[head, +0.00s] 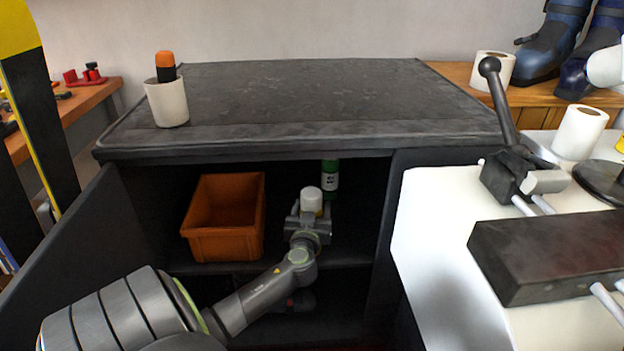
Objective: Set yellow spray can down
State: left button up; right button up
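A spray can with a white cap (311,200) is inside the open dark cabinet. I cannot tell whether the can's base touches the shelf. My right gripper is not in view.
An orange bin (226,247) stands left of the can on the shelf (278,257). A green can (330,179) stands behind, to the right. The cabinet top (310,100) lies overhead; the open door (75,255) is at left. A white cup (167,103) stands on top.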

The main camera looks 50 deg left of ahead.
pick_arm(q)
jog(key=shift+o, duration=1)
jog(key=shift+r, duration=0.1)
jog(key=v, duration=1.2)
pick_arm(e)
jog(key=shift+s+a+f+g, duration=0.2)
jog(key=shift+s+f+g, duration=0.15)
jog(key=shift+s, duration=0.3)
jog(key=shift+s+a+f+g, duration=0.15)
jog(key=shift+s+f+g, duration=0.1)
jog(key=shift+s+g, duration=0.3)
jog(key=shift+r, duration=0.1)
